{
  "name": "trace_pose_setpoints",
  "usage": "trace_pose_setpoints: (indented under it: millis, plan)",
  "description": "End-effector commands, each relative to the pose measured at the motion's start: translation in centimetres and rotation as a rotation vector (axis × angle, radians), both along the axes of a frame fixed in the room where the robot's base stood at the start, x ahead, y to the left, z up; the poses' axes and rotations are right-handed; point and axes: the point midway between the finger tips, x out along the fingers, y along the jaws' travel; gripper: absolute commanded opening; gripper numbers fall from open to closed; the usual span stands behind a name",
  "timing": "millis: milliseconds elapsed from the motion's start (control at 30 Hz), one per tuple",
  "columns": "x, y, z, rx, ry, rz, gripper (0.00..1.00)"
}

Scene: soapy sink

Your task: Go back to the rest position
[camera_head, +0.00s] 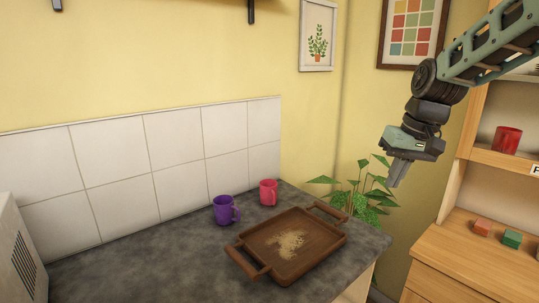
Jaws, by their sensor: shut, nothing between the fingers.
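My gripper (398,172) hangs from my arm at the upper right of the head view, pointing down. Its fingers are together with nothing between them. It is in the air to the right of the counter and above it, apart from everything, with a leafy plant behind it.
A brown wooden tray (311,258) with pale crumbs lies on the dark counter (130,272). Behind it stand a purple mug (223,210) and a pink mug (268,192). A plant (360,193) stands beyond the counter. A wooden shelf unit (462,262) with a red mug (507,140) and blocks is at right.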

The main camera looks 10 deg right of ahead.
Motion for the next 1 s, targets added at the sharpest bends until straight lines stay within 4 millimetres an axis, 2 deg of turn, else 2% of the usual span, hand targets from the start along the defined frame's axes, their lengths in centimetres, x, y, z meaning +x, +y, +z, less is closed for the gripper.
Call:
trace_pose_setpoints:
  millis: [33,100,167,200,267,300,400,500,633,733,1000]
  plan:
    - [-1.5,3.7,-1.3,-0.003,0.014,0.076,0.0]
    - [-3.9,8.0,-2.8,-0.009,0.031,0.169,0.0]
    - [-6.5,11.4,-4.1,-0.019,0.046,0.253,0.0]
    - [-8.3,13.4,-5.0,-0.027,0.055,0.309,0.0]
    - [-11.4,16.0,-6.4,-0.042,0.067,0.396,0.0]
    - [-13.6,17.5,-7.3,-0.054,0.077,0.454,0.0]
    - [-18.8,19.9,-9.4,-0.087,0.092,0.583,0.0]
    - [-22.9,21.0,-11.0,-0.117,0.102,0.685,0.0]
    - [-25.9,21.2,-12.2,-0.143,0.107,0.761,0.0]
    - [-26.6,21.2,-12.4,-0.149,0.106,0.781,0.0]
    - [-26.6,21.2,-12.4,-0.149,0.107,0.779,0.0]
